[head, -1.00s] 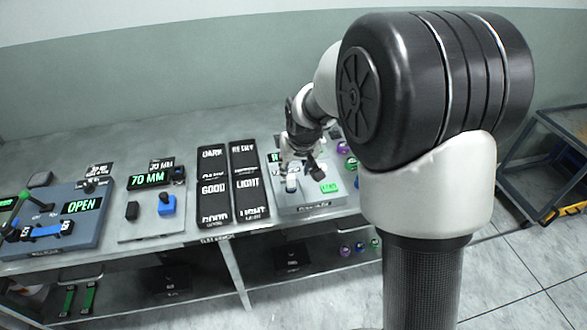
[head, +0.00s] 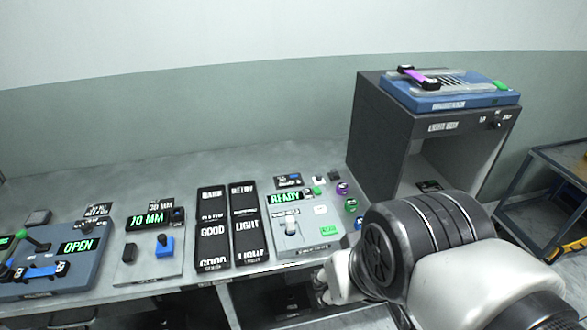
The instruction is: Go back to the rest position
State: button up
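My arm is folded low at the bottom right of the head view, beyond the table's front edge. Its black and white links show, but my gripper is hidden or out of frame, so its fingers cannot be seen. The grey work table (head: 110,205) is in front of me. On it, the panel with a green READY display (head: 285,197) and a white lever (head: 291,225) stands clear of the arm. A panel with a green 70 MM display (head: 147,219) and a blue block (head: 164,246) is further left.
Black label boards (head: 213,229) lie mid-table. A blue device with an OPEN display (head: 77,246) is at left. A dark grey cabinet (head: 365,125) carries a blue tray (head: 450,101) with a purple strip (head: 420,79). A blue-framed cart (head: 520,180) stands at far right.

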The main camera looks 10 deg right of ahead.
jog(key=shift+s+f, duration=0.2)
jog(key=shift+s, duration=0.75)
